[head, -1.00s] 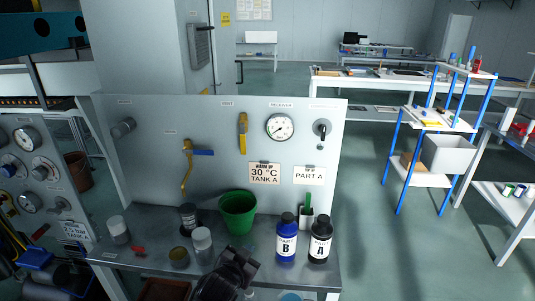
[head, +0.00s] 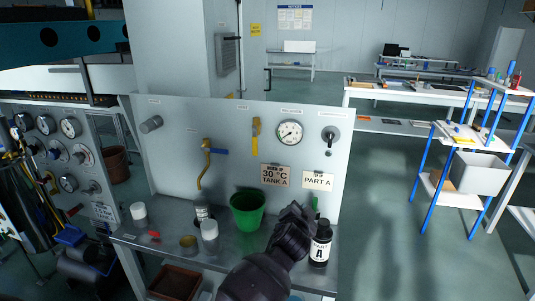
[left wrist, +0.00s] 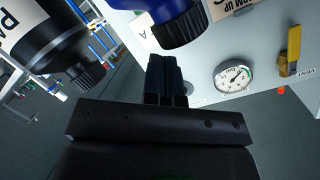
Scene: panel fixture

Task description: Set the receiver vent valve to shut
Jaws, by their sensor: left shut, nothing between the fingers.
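The vent valve has a yellow lever (head: 255,135) on the grey panel, left of the receiver gauge (head: 289,132). The lever stands upright, in line with the panel's vertical. In the left wrist view, the yellow lever (left wrist: 293,45) is at the upper right beside a VENT label, and the gauge (left wrist: 233,76) is nearer the middle. My left gripper (head: 299,217) is shut and empty, in front of the panel, below and right of the lever and apart from it. Its closed fingers show in the left wrist view (left wrist: 165,78). My right gripper is not in view.
The black bottle A (head: 320,244) stands close right of my left gripper. The blue bottle (left wrist: 180,22) shows near the fingers in the left wrist view. A green bucket (head: 247,209) and small jars stand on the shelf. A brass tap (head: 205,160) with a blue handle is further left.

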